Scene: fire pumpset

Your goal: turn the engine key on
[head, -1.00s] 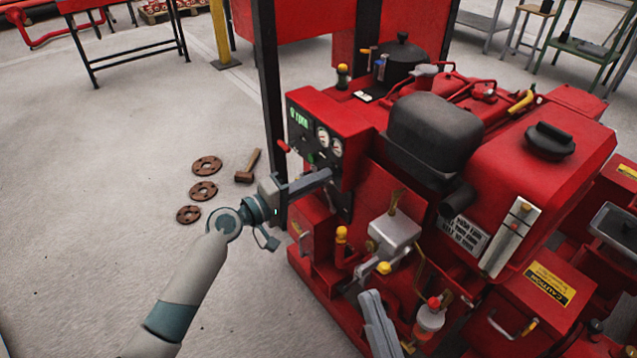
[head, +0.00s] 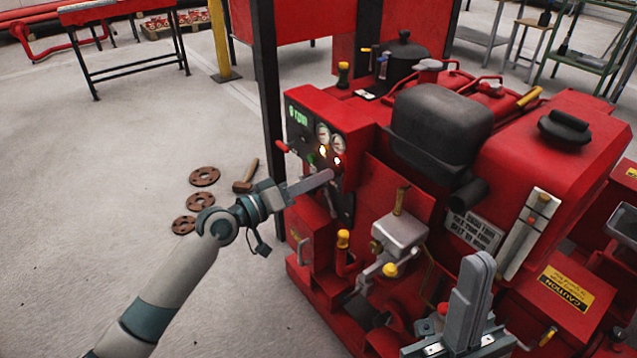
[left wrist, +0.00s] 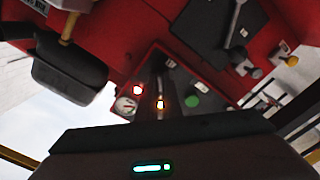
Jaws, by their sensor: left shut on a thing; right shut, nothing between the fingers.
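The red engine unit (head: 375,112) carries a dark control panel (head: 296,140) with a green rpm display and two round gauges (head: 338,144). An orange lamp (head: 323,151) and a red lamp (head: 337,160) are lit; the left wrist view also shows the red lamp (left wrist: 137,90) and a green button (left wrist: 192,101). My left gripper (head: 329,176) is shut at the panel's lower right, below the lamps. The engine key is hidden between its fingers. My right gripper (head: 482,264) is shut and empty, pointing up in front of the engine.
A grey lever box (head: 400,232) with yellow knobs stands between my grippers. A dark post (head: 266,90) rises just behind the panel. A hammer (head: 246,176) and rusty flanges (head: 204,176) lie on the floor at left.

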